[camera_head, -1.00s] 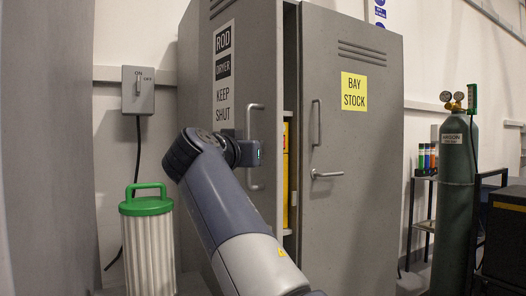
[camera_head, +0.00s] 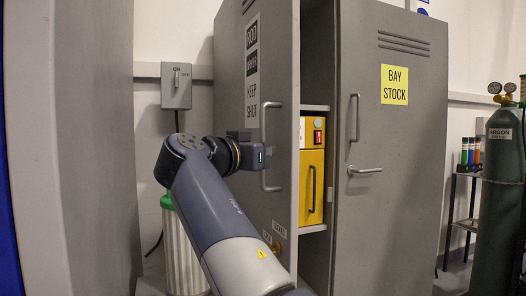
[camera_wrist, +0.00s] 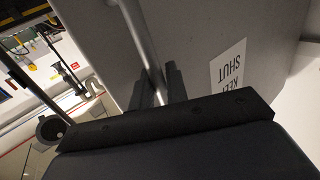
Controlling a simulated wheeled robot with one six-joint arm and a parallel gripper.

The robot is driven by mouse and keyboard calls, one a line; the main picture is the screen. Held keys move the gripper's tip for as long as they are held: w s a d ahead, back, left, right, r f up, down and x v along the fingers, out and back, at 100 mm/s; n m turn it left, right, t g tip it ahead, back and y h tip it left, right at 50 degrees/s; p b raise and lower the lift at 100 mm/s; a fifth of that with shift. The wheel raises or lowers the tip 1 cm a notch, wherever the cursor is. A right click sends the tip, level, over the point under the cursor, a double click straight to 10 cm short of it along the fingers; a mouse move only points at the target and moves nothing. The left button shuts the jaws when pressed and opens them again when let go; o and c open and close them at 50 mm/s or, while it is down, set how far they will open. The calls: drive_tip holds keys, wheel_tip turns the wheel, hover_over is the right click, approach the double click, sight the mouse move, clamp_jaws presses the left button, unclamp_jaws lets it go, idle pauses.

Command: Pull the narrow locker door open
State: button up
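The narrow locker door (camera_head: 284,75), grey with a "KEEP SHUT" sign, stands ajar in the head view, with a gap along its right edge. Its vertical bar handle (camera_head: 265,120) is near that edge. My gripper (camera_head: 264,155) is at the handle's middle. In the wrist view the handle bar (camera_wrist: 139,35) runs between the two dark fingers of my gripper (camera_wrist: 157,86), which are closed around it. The exact finger contact is partly hidden by the gripper body. The sign (camera_wrist: 229,67) shows on the door to the right.
Inside the gap is a yellow box (camera_head: 312,185) on a shelf. The wider "BAY STOCK" door (camera_head: 390,140) on the right is shut. A white ribbed canister (camera_head: 183,255) stands left of the locker, below a switch box (camera_head: 176,86). A gas cylinder (camera_head: 500,200) stands far right.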

drive_tip(key=shift+o, duration=1.3)
drive_tip(key=v, duration=1)
drive_tip(key=shift+s+a, duration=0.2)
drive_tip(key=shift+s, duration=0.1)
drive_tip(key=x, duration=1.1)
drive_tip(key=shift+s, duration=0.1)
drive_tip(key=shift+d, duration=0.2)
